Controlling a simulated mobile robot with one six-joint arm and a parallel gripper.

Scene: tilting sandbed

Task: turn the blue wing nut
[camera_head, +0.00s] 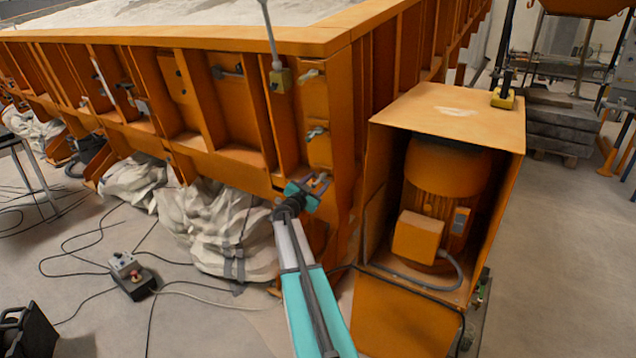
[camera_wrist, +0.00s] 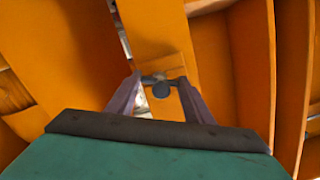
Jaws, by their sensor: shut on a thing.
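The blue wing nut (camera_wrist: 161,89) is in the middle of the wrist view, against an orange steel plate, with its wings spread left and right. My gripper (camera_wrist: 160,77) has a finger at each side of it, and the jaws are shut on its wings. In the head view my gripper (camera_head: 319,183) is at the lower part of the orange frame, near its corner. The wing nut cannot be made out there, around the fingers.
Two other wing nuts (camera_head: 310,74) (camera_head: 316,132) sit higher on the same orange frame (camera_head: 240,160). Upright ribs stand close around my gripper. An orange motor housing (camera_head: 448,107) stands to the right. A control box (camera_head: 131,275) and cables lie on the floor at left.

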